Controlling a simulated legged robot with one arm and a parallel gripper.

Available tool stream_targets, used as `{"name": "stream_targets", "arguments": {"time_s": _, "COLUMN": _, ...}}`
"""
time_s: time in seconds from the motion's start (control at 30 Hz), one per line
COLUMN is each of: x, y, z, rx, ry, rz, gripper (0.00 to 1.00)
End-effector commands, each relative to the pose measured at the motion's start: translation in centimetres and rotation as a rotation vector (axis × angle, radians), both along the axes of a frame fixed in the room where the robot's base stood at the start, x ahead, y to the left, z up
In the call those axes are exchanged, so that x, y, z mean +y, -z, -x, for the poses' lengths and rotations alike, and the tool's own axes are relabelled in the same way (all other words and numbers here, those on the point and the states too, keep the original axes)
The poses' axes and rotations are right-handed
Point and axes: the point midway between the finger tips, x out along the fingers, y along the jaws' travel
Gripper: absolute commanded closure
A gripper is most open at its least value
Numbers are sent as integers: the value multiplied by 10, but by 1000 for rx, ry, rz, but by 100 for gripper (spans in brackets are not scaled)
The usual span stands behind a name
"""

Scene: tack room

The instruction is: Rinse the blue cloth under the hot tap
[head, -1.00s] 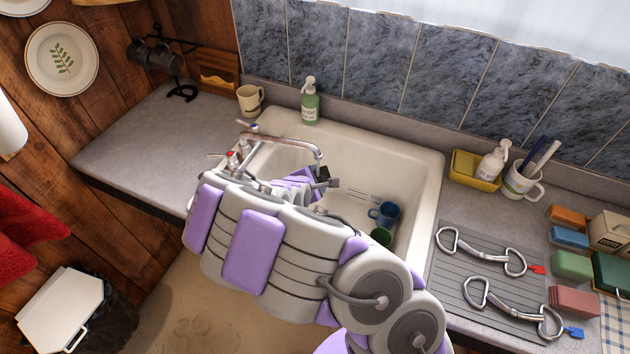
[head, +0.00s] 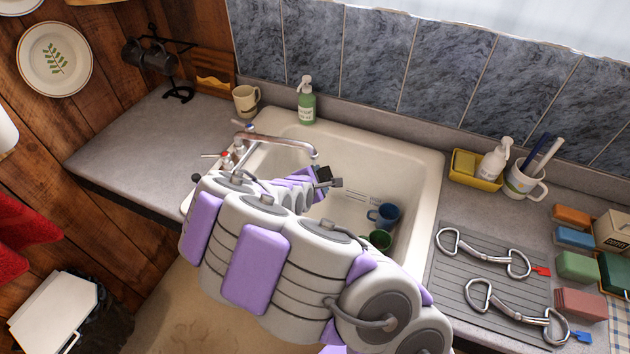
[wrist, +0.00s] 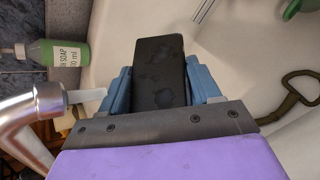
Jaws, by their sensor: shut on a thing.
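My gripper (head: 327,180) reaches over the left part of the white sink (head: 432,185), close below the tap spout (head: 290,143). A red-marked tap handle (head: 229,158) is behind my arm, and a blue-marked one (head: 249,126) is farther back.
A blue mug (head: 385,215) and a green mug (head: 379,240) are in the sink. A green soap bottle (head: 306,105) and a beige mug (head: 246,99) stand behind it. Metal bits lie on the ridged drainer (head: 460,290). Coloured blocks, one blue (head: 575,238), are at right.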

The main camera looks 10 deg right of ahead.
Motion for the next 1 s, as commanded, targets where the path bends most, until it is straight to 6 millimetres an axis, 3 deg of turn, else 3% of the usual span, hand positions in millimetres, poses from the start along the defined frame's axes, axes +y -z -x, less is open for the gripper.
{"name": "stream_targets", "arguments": {"time_s": 1.0, "x": -4, "y": 1, "z": 6, "rx": -1, "ry": 1, "rz": 5, "gripper": 73}}
